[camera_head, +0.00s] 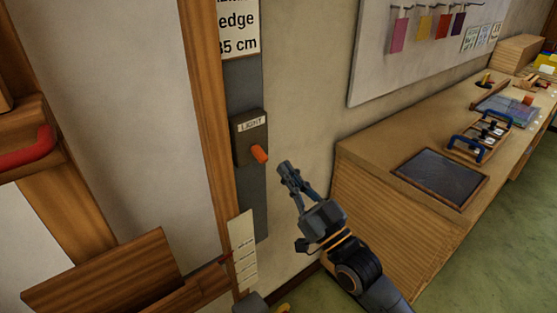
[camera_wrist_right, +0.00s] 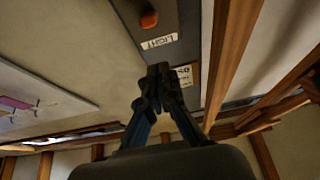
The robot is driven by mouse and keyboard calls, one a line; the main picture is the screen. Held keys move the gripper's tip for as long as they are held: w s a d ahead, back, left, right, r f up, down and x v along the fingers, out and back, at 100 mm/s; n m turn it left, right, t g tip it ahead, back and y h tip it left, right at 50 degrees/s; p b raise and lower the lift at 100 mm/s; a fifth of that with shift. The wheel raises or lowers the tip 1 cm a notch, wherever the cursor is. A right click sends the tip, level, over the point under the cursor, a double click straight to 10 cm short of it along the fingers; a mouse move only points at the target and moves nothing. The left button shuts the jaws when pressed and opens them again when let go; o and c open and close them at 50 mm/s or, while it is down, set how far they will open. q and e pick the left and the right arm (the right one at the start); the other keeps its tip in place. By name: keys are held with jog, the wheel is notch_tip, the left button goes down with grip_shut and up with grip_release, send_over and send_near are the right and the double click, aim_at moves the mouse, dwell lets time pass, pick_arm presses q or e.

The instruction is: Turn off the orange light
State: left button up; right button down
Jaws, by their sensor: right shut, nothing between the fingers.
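An orange light switch (camera_head: 259,154) sticks out of a dark box labelled "LIGHT" (camera_head: 249,136) on a grey wall strip. In the head view it points down and to the right. My right gripper (camera_head: 287,170) is shut and empty, just right of the switch and slightly lower in the picture, with a small visible gap. In the right wrist view, the orange switch (camera_wrist_right: 149,20) and its label show beyond the shut fingertips (camera_wrist_right: 158,70), apart from them.
A wooden post (camera_head: 207,120) stands left of the switch strip. A wooden bench (camera_head: 400,215) with a dark panel (camera_head: 440,177) and blue-handled tool lies to the right. A white board (camera_head: 425,45) hangs above it. A red handle (camera_head: 28,148) is at far left.

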jog(key=shift+s+d+f+b, duration=0.2)
jog(key=shift+s+d+f, duration=0.2)
jog(key=shift+s+f, duration=0.15)
jog(key=shift+s+d+f+b, duration=0.15)
jog(key=shift+s+d+f, duration=0.25)
jog(key=shift+f, duration=0.25)
jog(key=shift+s, duration=0.1)
